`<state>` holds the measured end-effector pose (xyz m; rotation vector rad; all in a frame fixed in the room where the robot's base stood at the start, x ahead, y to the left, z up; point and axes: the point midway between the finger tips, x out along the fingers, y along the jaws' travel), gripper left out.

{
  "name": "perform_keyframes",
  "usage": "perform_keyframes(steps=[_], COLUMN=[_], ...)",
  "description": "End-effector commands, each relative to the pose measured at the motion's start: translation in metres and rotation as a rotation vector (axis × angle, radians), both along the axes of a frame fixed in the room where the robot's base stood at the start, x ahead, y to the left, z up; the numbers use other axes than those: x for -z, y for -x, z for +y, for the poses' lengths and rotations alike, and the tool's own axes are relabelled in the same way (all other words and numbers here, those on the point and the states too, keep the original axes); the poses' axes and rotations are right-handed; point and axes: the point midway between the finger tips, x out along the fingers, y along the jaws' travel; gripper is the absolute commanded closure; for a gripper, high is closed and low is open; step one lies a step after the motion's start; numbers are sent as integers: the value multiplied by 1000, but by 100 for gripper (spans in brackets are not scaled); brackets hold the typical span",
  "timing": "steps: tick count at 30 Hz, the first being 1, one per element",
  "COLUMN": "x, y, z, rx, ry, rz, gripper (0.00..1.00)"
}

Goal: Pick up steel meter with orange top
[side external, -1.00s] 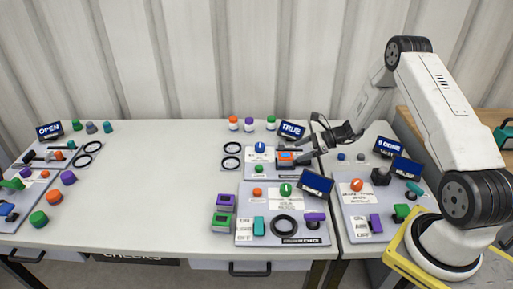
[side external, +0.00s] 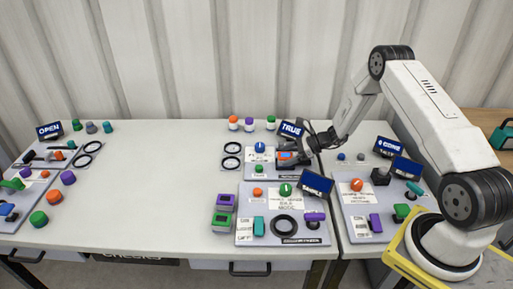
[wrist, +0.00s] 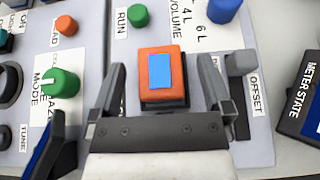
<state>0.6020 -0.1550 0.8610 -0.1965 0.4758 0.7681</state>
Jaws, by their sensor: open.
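The steel meter with the orange top (wrist: 162,66) has a blue screen and stands on a grey panel. In the side external view the meter (side external: 286,156) is at the panel's right part, partly hidden by my gripper (side external: 306,148). In the wrist view my gripper (wrist: 162,82) is open, with one finger on each side of the meter. Gaps show between the fingers and the meter, so it is not clasped.
A blue knob (wrist: 223,10) and a green knob (wrist: 138,15) lie beyond the meter. A grey slider (wrist: 241,64) is close to the right finger. A "METER STATE" display (wrist: 302,98) stands farther right. Purple-topped (side external: 226,200) and green-topped (side external: 222,222) meters stand nearer the table front.

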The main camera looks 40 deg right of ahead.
Motion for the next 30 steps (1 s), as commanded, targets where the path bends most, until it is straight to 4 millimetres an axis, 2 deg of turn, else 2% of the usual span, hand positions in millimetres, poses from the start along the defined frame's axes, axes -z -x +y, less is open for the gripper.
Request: perform_keyframes(steps=[2,5,9,12,23,30], x=[0,0,0,0,-2,-15], y=[0,0,0,0,0,0], z=[0,0,0,0,0,0], rx=[0,0,0,0,0,-1], ry=[0,0,0,0,0,0], rz=[0,0,0,0,-1,-3], gripper=[0,29,73,100,100,100])
